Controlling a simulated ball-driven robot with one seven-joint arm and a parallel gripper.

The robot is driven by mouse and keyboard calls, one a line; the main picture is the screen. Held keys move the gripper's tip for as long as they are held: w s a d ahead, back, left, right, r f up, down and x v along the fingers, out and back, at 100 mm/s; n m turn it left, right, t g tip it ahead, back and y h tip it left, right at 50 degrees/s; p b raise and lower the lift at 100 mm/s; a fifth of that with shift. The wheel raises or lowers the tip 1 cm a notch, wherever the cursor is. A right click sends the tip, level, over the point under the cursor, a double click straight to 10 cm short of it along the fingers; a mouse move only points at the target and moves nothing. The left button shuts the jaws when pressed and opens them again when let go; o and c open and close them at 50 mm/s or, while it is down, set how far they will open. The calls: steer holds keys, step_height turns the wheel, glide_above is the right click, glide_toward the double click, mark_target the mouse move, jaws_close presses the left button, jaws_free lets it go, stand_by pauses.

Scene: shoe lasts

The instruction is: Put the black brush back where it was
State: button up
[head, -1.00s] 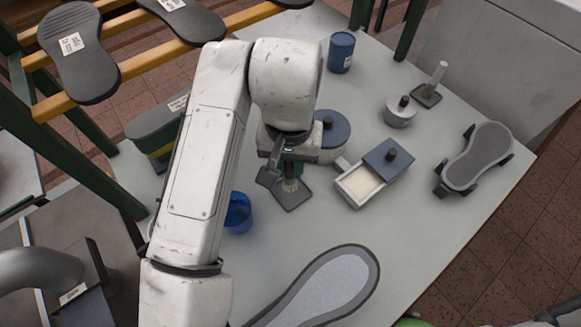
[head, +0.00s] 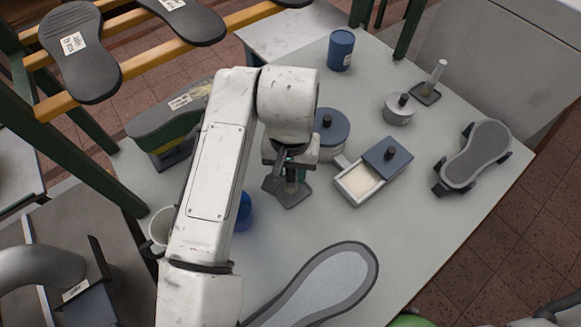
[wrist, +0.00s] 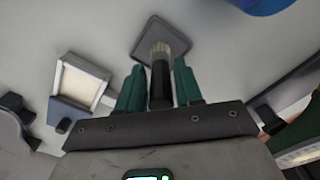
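The black brush (wrist: 160,82) stands between the two teal fingers of my gripper (wrist: 159,72) in the wrist view. Its dark handle points toward my palm and its pale end points at a dark grey square plate (wrist: 150,36). In the head view my gripper (head: 287,165) is above that plate (head: 296,198), and the wrist partly hides the brush. The fingers are on both sides of the handle, very close to it; I cannot tell whether they press on it. I also cannot tell whether the pale end touches the plate.
A lidded round pot (head: 332,128) and an open box of pale material (head: 358,184) with a blue-grey lid (head: 388,157) stand close by on the right. A blue cup (head: 244,212) is at the left. A shoe-sole shape (head: 335,285) lies in front.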

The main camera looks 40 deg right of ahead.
steer(key=shift+o, duration=1)
step_height(320, 180, up, 12)
steer(key=shift+r, duration=0.25)
